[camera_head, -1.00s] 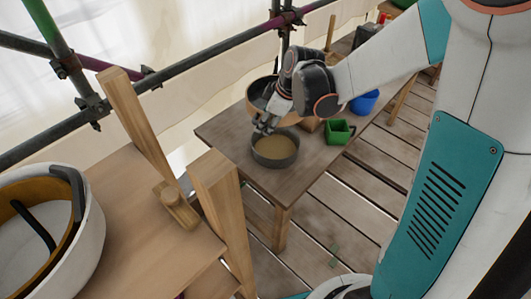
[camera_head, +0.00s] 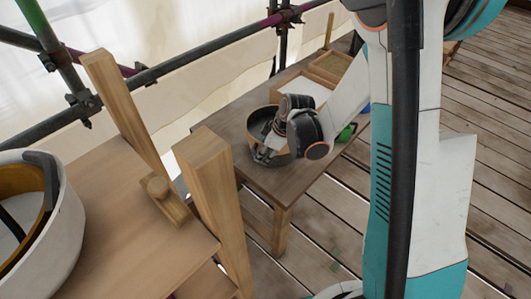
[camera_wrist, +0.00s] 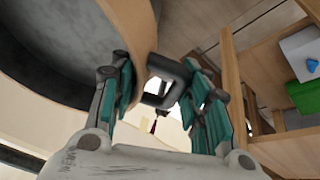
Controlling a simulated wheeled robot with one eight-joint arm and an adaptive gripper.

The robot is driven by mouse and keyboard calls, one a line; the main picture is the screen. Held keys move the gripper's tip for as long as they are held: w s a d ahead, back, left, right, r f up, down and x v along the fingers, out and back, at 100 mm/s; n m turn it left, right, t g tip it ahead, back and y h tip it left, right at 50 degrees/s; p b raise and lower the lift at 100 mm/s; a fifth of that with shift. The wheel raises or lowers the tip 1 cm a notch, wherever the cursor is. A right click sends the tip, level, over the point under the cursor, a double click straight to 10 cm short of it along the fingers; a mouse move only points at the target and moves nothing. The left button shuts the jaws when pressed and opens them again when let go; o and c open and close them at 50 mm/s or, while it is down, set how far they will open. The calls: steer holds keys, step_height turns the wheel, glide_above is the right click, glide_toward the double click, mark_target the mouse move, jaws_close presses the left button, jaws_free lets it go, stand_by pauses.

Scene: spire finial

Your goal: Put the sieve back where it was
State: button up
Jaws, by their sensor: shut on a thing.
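The sieve (camera_head: 256,118) is a round piece with a tan wooden rim and a dark inside, at the near side of the low table (camera_head: 232,133) in the head view. In the wrist view its curved wooden rim (camera_wrist: 143,28) fills the upper left. A black loop handle (camera_wrist: 168,72) sticks out from the rim. My gripper (camera_head: 264,155) is at the sieve's near side, its fingers either side of the handle in the wrist view, shut on it. I cannot tell whether the sieve touches anything below.
A wooden tray (camera_head: 277,97) with pale contents lies behind the sieve. A green box (camera_head: 346,133) and a blue object (camera_head: 365,107) stand to the right. A wooden post (camera_head: 210,175) and a workbench (camera_head: 110,205) with a white round container (camera_head: 62,225) are at left.

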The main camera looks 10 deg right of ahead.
steer(key=shift+f+b, duration=0.35)
steer(key=shift+f, duration=0.05)
steer(key=shift+f+b, duration=0.25)
steer(key=shift+b, duration=0.05)
steer(key=o, duration=1.4)
steer(key=shift+o, duration=0.2)
steer(key=shift+r, duration=0.15)
